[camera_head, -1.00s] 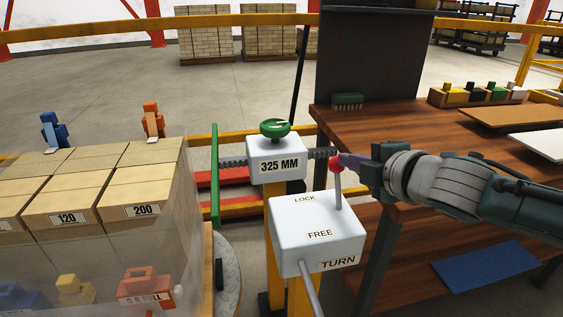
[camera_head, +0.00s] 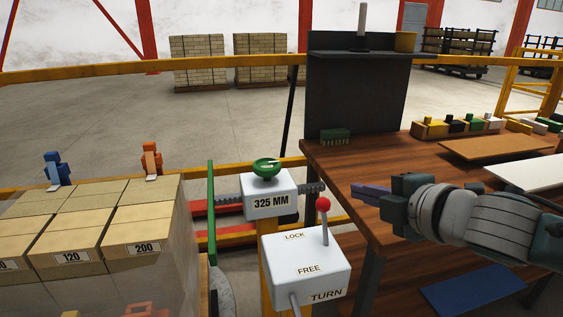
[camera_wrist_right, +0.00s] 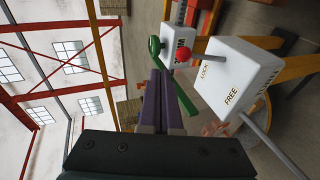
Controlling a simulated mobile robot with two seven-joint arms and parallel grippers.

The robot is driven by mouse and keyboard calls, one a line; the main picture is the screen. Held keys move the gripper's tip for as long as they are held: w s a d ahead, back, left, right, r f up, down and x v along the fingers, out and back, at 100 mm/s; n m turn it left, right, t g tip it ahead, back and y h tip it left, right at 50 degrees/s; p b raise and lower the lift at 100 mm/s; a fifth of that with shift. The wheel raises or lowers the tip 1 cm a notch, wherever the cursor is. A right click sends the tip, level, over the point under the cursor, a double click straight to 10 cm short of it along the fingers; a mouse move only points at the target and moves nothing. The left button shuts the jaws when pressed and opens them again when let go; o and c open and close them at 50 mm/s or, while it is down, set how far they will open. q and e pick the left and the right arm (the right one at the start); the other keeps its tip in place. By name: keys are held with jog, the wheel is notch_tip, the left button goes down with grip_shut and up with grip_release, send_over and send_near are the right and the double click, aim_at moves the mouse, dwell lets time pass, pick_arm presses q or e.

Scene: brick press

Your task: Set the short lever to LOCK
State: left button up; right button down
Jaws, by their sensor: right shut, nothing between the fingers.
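The short lever (camera_head: 325,228) has a red ball knob (camera_head: 322,204) and rises from the white box (camera_head: 290,257) marked LOCK at the far end and FREE at the near end. It stands near upright with a slight lean; I cannot tell for sure which setting it is in. My right gripper (camera_head: 357,191), with purple fingers, is shut and empty, to the right of the knob and apart from it. In the right wrist view the shut fingers (camera_wrist_right: 158,85) show to the left of the red knob (camera_wrist_right: 183,54). My left gripper is not in view.
A 325 MM gauge box (camera_head: 271,200) with a green handwheel (camera_head: 266,168) stands behind the lever box. A long lever (camera_head: 295,305) marked TURN comes off its front. Stacked boxes (camera_head: 143,225) stand at the left. A wooden bench (camera_head: 400,160) lies at the right.

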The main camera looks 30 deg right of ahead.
jog(key=shift+s+r+p, duration=0.2)
jog(key=shift+s+r, duration=0.45)
jog(key=shift+s, duration=0.2)
jog(key=shift+s+r+p, duration=0.2)
jog(key=shift+s+r, duration=0.45)
jog(key=shift+s, duration=0.2)
jog(key=shift+a, duration=0.15)
jog(key=s+a+r+m+g+y+p, duration=0.1)
jog(key=s+a+r+m+g+p, duration=0.2)
jog(key=s+a+m+g+p, duration=0.5)
jog(key=s+a+r+m+g+p, duration=0.1)
jog(key=s+a+r+m+g, duration=0.15)
jog(key=s+a+m, duration=0.7)
jog(key=s+d+r+n+p, duration=0.1)
jog(key=s+r+p, duration=0.1)
jog(key=r+p, duration=1.6)
jog(key=s+d+r+n+p, duration=0.2)
jog(key=r+p, duration=1.7)
jog(key=shift+d+r+p, duration=0.3)
jog(key=shift+p, duration=0.1)
